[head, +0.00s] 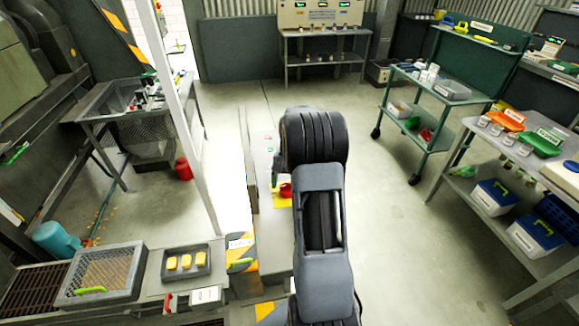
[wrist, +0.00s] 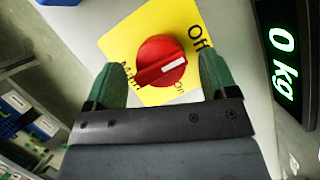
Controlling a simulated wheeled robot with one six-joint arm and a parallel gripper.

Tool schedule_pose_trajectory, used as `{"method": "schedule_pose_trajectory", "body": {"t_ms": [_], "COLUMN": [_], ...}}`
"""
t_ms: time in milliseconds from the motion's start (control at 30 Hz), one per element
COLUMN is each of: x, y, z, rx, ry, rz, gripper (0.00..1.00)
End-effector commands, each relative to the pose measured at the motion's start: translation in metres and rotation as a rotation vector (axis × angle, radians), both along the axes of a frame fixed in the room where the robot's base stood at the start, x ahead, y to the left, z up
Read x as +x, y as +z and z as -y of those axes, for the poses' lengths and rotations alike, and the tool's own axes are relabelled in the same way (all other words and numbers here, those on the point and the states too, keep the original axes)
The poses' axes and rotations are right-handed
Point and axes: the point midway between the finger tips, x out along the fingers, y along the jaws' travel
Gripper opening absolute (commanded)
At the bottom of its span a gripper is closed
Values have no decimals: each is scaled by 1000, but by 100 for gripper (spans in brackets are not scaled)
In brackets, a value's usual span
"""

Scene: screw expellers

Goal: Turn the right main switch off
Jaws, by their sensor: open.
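The main switch is a red round knob (wrist: 160,61) on a yellow plate (wrist: 120,37) marked "Main", "Off" and "On". The white mark on its handle points right and slightly up, between the "Off" and "On" words. My gripper (wrist: 161,62) is open, with one green finger on each side of the knob. Gaps of yellow plate show between knob and fingers, and I cannot tell how deep the fingers reach. In the head view the red knob (head: 285,190) and yellow plate (head: 282,202) show beside my arm, which partly hides them.
A display reading "0 kg" (wrist: 285,62) lies right of the plate in the wrist view. In the head view, a white post (head: 185,120) stands left, a green trolley (head: 440,85) right, and a tray of yellow blocks (head: 186,263) at lower left. Open floor lies to the right.

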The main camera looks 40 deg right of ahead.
Motion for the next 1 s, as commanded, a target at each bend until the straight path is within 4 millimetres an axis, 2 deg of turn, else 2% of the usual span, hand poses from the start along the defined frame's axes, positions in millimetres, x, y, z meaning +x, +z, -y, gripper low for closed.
{"method": "schedule_pose_trajectory", "body": {"t_ms": [533,733,1000], "x": [26,31,32], "y": [95,112,118], "z": [29,34,36], "rx": [-2,-1,0], "ry": [0,1,1], "rz": [2,0,-1], "gripper": [79,79,79]}}
